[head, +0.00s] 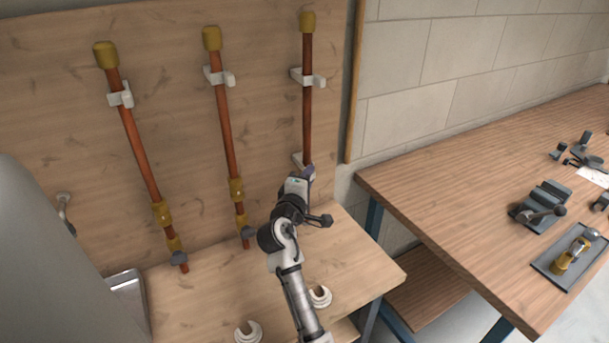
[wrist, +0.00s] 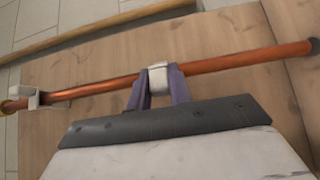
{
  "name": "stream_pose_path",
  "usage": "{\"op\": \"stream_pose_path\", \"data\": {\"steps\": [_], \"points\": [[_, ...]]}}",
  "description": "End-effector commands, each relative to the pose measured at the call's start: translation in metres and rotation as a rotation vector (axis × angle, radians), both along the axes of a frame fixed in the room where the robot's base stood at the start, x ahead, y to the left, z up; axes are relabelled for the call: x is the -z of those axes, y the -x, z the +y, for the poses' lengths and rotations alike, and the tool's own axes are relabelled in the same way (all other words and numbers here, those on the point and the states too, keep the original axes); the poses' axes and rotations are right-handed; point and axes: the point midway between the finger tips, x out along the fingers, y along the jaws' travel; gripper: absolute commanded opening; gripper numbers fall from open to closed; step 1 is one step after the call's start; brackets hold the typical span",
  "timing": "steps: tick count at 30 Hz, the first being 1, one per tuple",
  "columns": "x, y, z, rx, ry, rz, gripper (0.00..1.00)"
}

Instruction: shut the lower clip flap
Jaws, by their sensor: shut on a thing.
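The right copper pipe (head: 307,118) stands upright on the wooden back panel and crosses the wrist view (wrist: 225,61). Its lower clip (head: 298,158) is white and mostly hidden behind my gripper (head: 309,174) in the head view. In the wrist view, the lower clip's white flap (wrist: 158,77) lies across the pipe between the two purple fingers of my gripper (wrist: 160,88). The fingers are closed on it, one on each side. I cannot tell whether the flap is latched. The upper clip (head: 308,78) also shows in the wrist view (wrist: 30,97).
Two more copper pipes (head: 138,150) (head: 224,120) stand to the left in white clips. White ring-like parts (head: 248,332) (head: 320,297) lie on the bench (head: 365,265). A second table (head: 440,185) with tools is at right. A wooden strip (head: 354,90) edges the panel.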

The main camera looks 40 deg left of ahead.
Motion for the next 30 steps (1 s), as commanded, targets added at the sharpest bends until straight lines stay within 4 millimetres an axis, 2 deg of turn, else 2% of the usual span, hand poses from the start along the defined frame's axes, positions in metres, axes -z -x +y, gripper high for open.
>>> {"op": "stream_pose_path", "data": {"steps": [13, 30], "points": [[0.002, -0.013, -0.008, -0.328, 0.000, -0.005, 0.00], [0.006, -0.025, -0.008, -0.687, 0.005, -0.009, 0.00]]}}
